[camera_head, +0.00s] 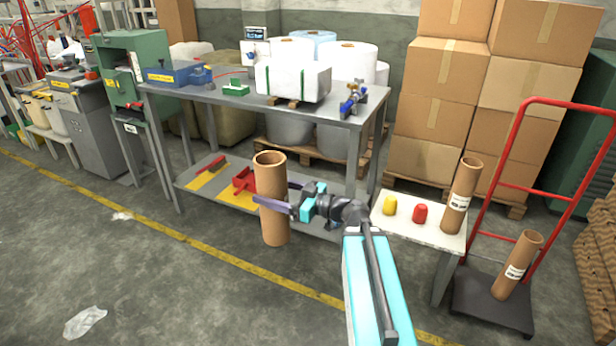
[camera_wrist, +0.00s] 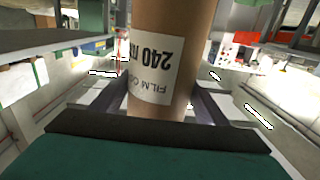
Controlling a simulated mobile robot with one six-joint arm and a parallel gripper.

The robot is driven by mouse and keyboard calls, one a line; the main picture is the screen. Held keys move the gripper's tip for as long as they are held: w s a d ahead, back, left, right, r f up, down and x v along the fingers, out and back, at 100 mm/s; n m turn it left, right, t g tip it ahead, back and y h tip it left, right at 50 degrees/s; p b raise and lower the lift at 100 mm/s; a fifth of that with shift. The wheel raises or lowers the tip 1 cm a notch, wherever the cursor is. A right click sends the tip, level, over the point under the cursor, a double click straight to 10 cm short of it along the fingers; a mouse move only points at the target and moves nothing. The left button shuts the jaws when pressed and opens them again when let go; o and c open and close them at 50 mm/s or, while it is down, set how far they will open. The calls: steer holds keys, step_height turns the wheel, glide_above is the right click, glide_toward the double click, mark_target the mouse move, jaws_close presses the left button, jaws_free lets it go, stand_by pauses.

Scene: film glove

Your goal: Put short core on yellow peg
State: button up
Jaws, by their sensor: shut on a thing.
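My gripper (camera_head: 270,203) is shut on a brown cardboard core (camera_head: 272,225), held upright in front of the grey workbench. In the wrist view the core (camera_wrist: 172,25) stands between the fingers (camera_wrist: 163,108), with a white label reading partly "FILM" and "240", upside down. The yellow peg (camera_head: 390,205) stands on a small white-topped table, right of my gripper and apart from the held core. It is bare. A red peg (camera_head: 420,213) stands beside it, also bare.
A third core (camera_head: 516,268) leans on the red hand truck (camera_head: 508,160), right of the small table (camera_head: 392,228). The workbench (camera_head: 225,97) with a lower shelf stands behind my arm. Stacked boxes (camera_head: 436,110) are at the back. The floor at the left front is mostly clear.

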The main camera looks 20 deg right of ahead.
steer(key=s+a+f+n+g+y, duration=0.1)
steer(key=s+a+n+g+y, duration=0.1)
steer(key=a, duration=0.5)
steer(key=shift+s+a+n+g+y+b, duration=0.3)
steer(key=shift+s+n+g+y, duration=0.15)
steer(key=shift+s+y, duration=0.2)
